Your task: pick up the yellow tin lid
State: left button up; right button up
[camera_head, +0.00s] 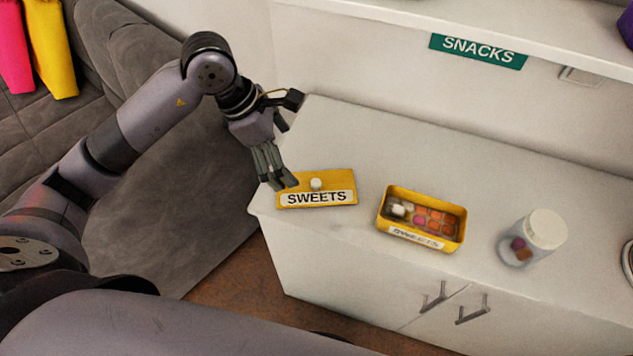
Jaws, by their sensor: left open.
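The yellow tin lid (340,180) lies flat on the left end of the white cabinet top. It has a white round knob (316,184) and a white label reading SWEETS. My left gripper (284,184) is open, its fingertips over or beside the lid's left edge. I cannot tell whether they touch it. The yellow tin (462,226) stands open to the right of the lid, with several orange and pink sweets and whitish pieces inside. My right gripper is not in view.
A clear jar with a white cap (545,228) stands right of the tin. The cabinet top (400,150) is clear behind the lid and tin. A shelf with a green SNACKS sign (478,50) is above. A grey sofa (200,190) is at the left.

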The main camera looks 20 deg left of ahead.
aim_at(311, 182)
pick_arm(q)
jog(key=x, duration=0.4)
jog(key=shift+w+d+p, duration=0.1)
jog(key=shift+w+p, duration=0.05)
jog(key=shift+p, duration=0.25)
jog(key=x, duration=0.3)
jog(key=shift+f+p, duration=0.15)
jog(key=shift+p, duration=0.2)
jog(key=p+x, duration=0.2)
jog(key=x, duration=0.2)
jog(key=shift+w+d+f, duration=0.15)
jog(key=shift+w+d, duration=0.05)
jog(key=shift+f, duration=0.3)
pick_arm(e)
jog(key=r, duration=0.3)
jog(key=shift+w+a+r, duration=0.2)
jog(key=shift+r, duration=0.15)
pick_arm(q)
jog(key=shift+c, duration=0.4)
jog(key=c, duration=1.1)
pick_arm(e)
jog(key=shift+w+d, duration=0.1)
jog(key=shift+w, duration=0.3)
